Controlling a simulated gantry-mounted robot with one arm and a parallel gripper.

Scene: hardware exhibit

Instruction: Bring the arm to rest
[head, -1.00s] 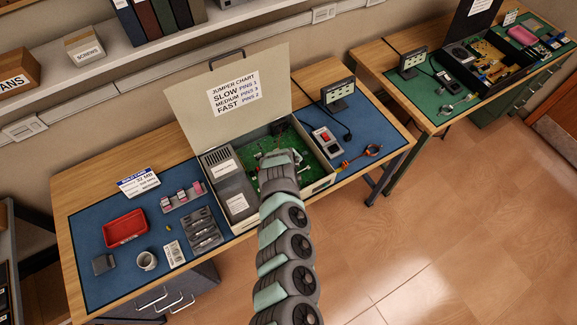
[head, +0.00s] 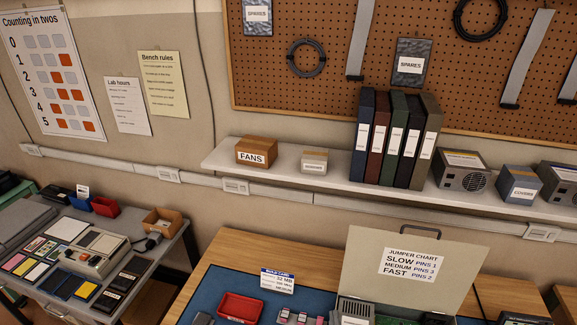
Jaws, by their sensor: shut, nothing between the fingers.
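My arm and gripper are not in this view. The open computer case's raised lid (head: 365,268) carries a jumper chart reading slow, medium and fast. Only the top of the case body (head: 355,311) shows at the bottom edge, and the rest is cut off. The build card (head: 277,281) stands on the blue mat (head: 205,287) of the wooden bench (head: 228,248). The red tray (head: 240,307) lies in front of it.
A wall shelf (head: 330,188) above the bench holds a FANS box (head: 256,152), a small box (head: 314,162), several binders (head: 394,140) and grey units. A grey side table (head: 150,268) at left is crowded with coloured cards and trays. A pegboard (head: 290,80) hangs behind.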

